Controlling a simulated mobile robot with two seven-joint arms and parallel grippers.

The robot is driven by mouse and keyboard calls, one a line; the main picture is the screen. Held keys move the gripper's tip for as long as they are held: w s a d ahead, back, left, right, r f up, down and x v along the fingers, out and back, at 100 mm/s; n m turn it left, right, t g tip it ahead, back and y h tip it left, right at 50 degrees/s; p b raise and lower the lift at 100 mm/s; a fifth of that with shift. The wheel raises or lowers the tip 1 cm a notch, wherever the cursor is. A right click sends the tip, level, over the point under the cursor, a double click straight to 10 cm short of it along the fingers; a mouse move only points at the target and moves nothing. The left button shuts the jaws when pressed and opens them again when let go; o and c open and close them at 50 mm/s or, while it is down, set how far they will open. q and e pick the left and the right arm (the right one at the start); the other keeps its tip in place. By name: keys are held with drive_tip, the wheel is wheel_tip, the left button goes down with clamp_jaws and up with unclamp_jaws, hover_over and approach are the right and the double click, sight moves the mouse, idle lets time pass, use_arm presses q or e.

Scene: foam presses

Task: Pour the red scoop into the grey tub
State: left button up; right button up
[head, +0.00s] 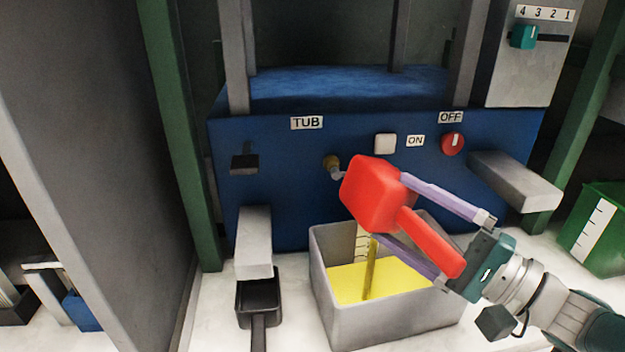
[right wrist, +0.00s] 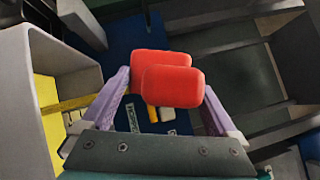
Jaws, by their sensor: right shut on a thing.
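The red scoop (head: 372,195) is held tilted above the grey tub (head: 395,325) in the head view. Its handle runs back between the lilac fingers of my right gripper (head: 390,209), which is shut on it. The scoop's inside is hidden. The tub stands on the pale surface before the blue press and holds yellow material (head: 395,278). An upright darker yellow strip (head: 370,268) shows between scoop and tub; I cannot tell whether it is a falling stream. The right wrist view shows the scoop (right wrist: 172,86) and the tub's wall (right wrist: 30,120). My left gripper is out of view.
The blue press (head: 270,190) has a small tap (head: 331,164), a white button (head: 385,144) and a red knob (head: 452,143). A black pan (head: 258,302) lies left of the tub under a grey block (head: 254,243). A green container (head: 600,225) stands at the right.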

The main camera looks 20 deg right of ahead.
drive_tip(key=shift+d+m+t, duration=0.15)
drive_tip(key=shift+m+t, duration=0.15)
drive_tip(key=shift+m, duration=0.3)
idle(0.9)
